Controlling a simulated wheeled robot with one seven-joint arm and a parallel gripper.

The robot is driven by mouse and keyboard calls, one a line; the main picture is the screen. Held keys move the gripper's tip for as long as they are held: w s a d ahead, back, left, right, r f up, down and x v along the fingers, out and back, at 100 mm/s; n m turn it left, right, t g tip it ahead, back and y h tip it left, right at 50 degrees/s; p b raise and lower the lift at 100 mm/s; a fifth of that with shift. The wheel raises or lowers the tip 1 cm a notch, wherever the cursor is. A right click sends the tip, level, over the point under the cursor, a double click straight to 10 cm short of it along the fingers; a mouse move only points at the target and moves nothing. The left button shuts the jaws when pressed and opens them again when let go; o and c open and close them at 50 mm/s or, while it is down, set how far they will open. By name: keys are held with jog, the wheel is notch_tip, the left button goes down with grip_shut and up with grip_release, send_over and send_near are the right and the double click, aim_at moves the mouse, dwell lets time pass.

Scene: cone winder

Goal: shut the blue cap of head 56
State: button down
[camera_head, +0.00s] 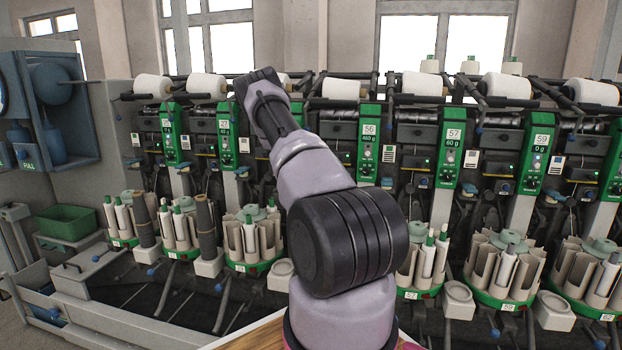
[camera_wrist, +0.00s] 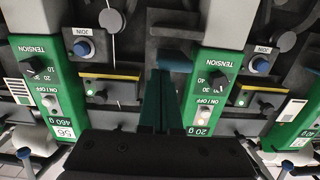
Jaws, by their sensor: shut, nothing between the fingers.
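The green panel of head 56 (camera_head: 369,142) stands right of my arm in the head view. A wide dark-blue piece (camera_wrist: 175,58), which looks like the blue cap, lies between that panel and one marked 20 g (camera_wrist: 207,92). My gripper (camera_wrist: 161,76) is shut and empty, its fingertips in front of or beside the blue piece. I cannot tell whether they touch. The fingers are not distinguishable in the head view, where my arm hides part of the machine.
Blue join knobs (camera_wrist: 83,47) and black tension knobs (camera_wrist: 220,80) sit close around the gripper. White yarn cones (camera_head: 340,88) line the top. Bobbin magazines (camera_head: 502,270) stand along the front. Left, a green bin (camera_head: 67,222) stands below a blue cabinet.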

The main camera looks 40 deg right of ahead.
jog(key=shift+s+a+f, duration=0.2)
jog(key=shift+f, duration=0.3)
jog(key=shift+s+a+f, duration=0.15)
jog(key=shift+f, duration=0.35)
jog(key=r+v, duration=0.2)
jog(key=v, duration=0.8)
jog(key=s+a+r+g+y, duration=0.1)
jog(key=s+a+r+y, duration=0.2)
jog(key=a+r+y, duration=1.25)
jog(key=s+a+r+n+g+h, duration=0.1)
jog(key=s+a+r+n+h, duration=0.15)
jog(key=s+a+r, duration=1.15)
jog(key=s+a+n+g+y, duration=0.1)
jog(key=s+a, duration=0.2)
jog(key=s, duration=0.4)
jog(key=s+a+r+n+g+y, duration=0.1)
jog(key=s+a+n, duration=0.1)
jog(key=s, duration=0.6)
jog(key=shift+a+r, duration=0.3)
jog(key=shift+a, duration=0.4)
jog(key=shift+s, duration=0.1)
